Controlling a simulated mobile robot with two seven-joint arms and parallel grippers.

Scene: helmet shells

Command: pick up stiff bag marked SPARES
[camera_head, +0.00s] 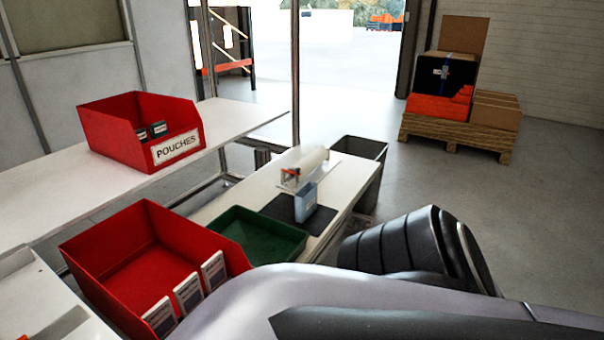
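I cannot read the word SPARES anywhere in the head view. A small light-blue upright bag-like item (306,203) stands on a dark mat (281,208) on the low white bench; any marking on it is too small to read. Several white-and-dark packets (188,292) stand along the front of the lower red bin (107,255); their print is unreadable too. Neither of my gripper's fingertips shows. Parts of my own arm fill the bottom and lower right, hiding the near end of the bench.
A red bin marked POUCHES (112,113) with small dark packs sits on the long white table (50,200). A green tray (262,238) lies beside the mat. A white roll (304,163) is behind the item. A loaded pallet (457,133) stands at back right; floor between is clear.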

